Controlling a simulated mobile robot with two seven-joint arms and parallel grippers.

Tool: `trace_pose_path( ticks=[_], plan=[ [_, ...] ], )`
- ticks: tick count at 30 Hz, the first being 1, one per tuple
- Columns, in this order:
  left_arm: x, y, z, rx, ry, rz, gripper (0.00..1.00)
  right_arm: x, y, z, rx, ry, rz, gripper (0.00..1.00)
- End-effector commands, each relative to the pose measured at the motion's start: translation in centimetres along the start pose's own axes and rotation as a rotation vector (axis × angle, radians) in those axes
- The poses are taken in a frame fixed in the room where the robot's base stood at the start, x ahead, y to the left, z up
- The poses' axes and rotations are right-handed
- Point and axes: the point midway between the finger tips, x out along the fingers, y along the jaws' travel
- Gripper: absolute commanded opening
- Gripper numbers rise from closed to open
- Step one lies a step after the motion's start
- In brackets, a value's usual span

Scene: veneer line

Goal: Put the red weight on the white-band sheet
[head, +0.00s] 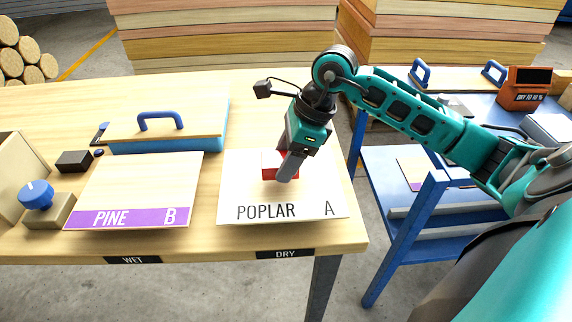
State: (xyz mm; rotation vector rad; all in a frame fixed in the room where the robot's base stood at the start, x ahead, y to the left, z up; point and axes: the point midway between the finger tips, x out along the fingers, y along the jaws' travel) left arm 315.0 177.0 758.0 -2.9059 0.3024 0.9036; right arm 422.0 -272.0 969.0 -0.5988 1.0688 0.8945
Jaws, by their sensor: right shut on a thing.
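The white-band sheet (240,190), marked POPLAR A, lies at the table's right end above the DRY label. The red weight (268,166) is over the middle of this sheet. My right gripper (287,172) is shut on the red weight, its finger hiding the weight's right side. I cannot tell whether the weight touches the sheet. A purple-band sheet (140,185), marked PINE B, lies to the left above the WET label. My left gripper is not in view.
A blue tray with a wooden lid (190,143) stands behind the pine sheet. A blue knob (37,194) and a black block (74,161) are at the left. A blue cart (385,175) stands right of the table, with an orange meter (526,90). Board stacks stand behind.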

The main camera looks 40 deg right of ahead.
Motion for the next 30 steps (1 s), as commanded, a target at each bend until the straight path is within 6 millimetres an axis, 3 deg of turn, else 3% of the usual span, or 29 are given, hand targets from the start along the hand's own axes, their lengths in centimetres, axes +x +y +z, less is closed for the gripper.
trace_pose_path(
  ticks=[5, 16, 17, 24, 30],
  plan=[
    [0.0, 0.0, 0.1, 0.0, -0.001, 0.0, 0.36, 1.8, 0.0, -0.7, 0.0, -0.004, 0.0, 0.0],
    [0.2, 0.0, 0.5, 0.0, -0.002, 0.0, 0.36, 2.2, 0.0, -0.8, -0.002, -0.004, -0.003, 0.0],
    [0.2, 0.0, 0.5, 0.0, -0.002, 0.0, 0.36, 2.3, 0.0, -1.0, -0.001, 0.0, 0.001, 0.58],
    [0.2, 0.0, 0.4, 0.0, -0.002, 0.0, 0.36, 2.2, 0.0, -0.9, 0.0, 0.0, 0.001, 0.81],
    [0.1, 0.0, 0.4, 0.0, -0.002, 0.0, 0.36, 2.2, 0.0, -0.9, 0.0, 0.0, 0.001, 0.83]
  ],
)
